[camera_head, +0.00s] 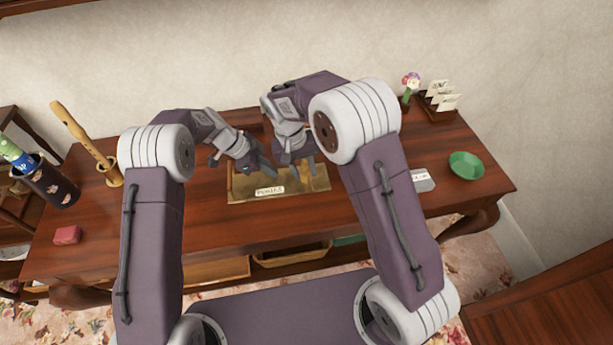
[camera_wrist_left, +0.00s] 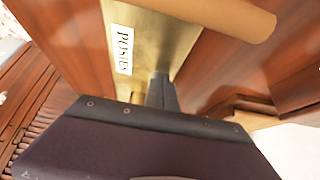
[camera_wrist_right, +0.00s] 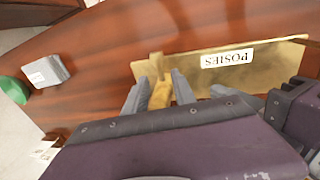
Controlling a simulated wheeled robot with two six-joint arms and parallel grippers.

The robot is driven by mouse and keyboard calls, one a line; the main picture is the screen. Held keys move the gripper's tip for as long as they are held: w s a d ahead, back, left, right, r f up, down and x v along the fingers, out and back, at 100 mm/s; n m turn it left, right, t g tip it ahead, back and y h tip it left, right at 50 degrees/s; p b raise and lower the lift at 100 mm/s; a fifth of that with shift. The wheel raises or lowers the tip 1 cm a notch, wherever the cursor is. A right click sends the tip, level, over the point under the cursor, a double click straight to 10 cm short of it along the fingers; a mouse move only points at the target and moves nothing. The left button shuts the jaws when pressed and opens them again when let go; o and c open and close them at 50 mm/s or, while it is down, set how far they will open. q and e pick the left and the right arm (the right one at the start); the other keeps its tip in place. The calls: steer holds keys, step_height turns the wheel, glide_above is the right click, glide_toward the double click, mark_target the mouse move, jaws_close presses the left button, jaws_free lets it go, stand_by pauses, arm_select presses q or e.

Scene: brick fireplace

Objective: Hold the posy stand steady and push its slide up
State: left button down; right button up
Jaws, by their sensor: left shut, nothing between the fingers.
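The posy stand is a brass plate (camera_head: 285,190) with a white "POSIES" label, lying along the desk's middle; it also shows in the left wrist view (camera_wrist_left: 165,45) and the right wrist view (camera_wrist_right: 225,72). My left gripper (camera_head: 262,170) is shut and empty, its fingers together (camera_wrist_left: 162,85) over the plate's label side. My right gripper (camera_head: 305,160) has its fingers on both sides of a narrow brass piece (camera_wrist_right: 160,95) at one end of the plate and appears shut on it. Which part is the slide is unclear; my arms hide part of the stand.
A recorder (camera_head: 85,130) stands upright at the desk's left, beside a dark pot (camera_head: 50,185) and a red block (camera_head: 67,235). A green bowl (camera_head: 466,165), a labelled grey block (camera_head: 423,181) and a flower vase (camera_head: 409,88) with a card rack (camera_head: 438,98) are at right.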

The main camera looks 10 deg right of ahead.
mark_target(308, 180)
steer(key=shift+d+f, duration=0.2)
steer(key=shift+f, duration=0.7)
steer(key=shift+d+f, duration=0.15)
steer(key=shift+f, duration=0.75)
jaws_close()
